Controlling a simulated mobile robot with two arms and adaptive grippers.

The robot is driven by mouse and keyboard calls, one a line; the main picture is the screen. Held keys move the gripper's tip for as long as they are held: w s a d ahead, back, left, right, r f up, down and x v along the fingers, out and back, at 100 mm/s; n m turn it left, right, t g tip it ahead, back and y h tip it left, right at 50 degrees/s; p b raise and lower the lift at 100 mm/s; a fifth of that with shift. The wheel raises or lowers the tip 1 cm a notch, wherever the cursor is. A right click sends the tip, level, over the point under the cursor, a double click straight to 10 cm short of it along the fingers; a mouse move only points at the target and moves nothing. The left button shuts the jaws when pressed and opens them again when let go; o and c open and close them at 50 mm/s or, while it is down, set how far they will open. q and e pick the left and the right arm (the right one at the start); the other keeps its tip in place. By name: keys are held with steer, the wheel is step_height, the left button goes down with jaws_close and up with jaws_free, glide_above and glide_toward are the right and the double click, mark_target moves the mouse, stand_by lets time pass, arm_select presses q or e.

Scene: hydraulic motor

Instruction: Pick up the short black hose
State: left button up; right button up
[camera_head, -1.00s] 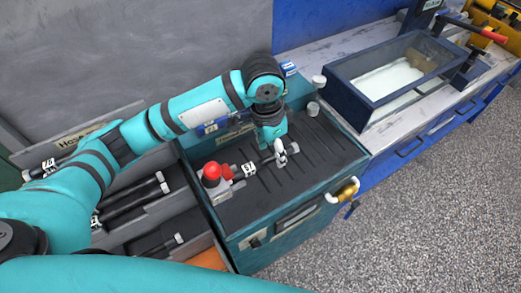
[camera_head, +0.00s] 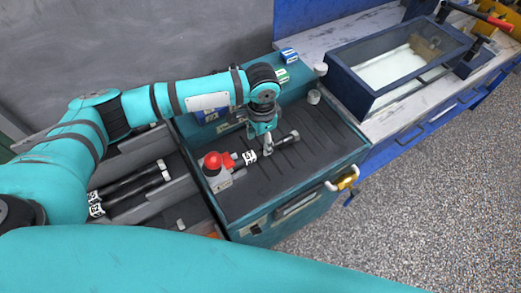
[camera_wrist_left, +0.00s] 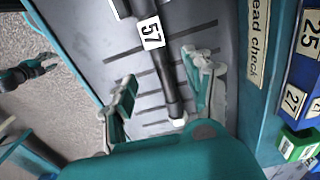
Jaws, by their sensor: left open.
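The short black hose (camera_head: 279,143), with a white label reading 57, lies on the ribbed black top of the teal bench. Its left end is at the grey fixture with a red knob (camera_head: 213,160); I cannot tell whether they are joined. My left gripper (camera_head: 266,144) points down over the hose, between the label and the far end. In the left wrist view the hose (camera_wrist_left: 169,72) runs between the two spread fingers of the left gripper (camera_wrist_left: 160,93). What seems to be my right gripper (camera_wrist_left: 32,71) shows small over the floor.
Longer black hoses (camera_head: 135,184) lie in grey trays left of the bench. Small blue and green boxes (camera_head: 284,75) and white caps (camera_head: 314,96) stand at the bench's back and right. A glass-topped tank (camera_head: 395,70) stands to the right.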

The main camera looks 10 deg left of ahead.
mark_target(261, 150)
arm_select(q)
steer(key=shift+a+f+p, duration=0.1)
steer(key=shift+f+p, duration=0.5)
steer(key=shift+f, duration=2.1)
jaws_close()
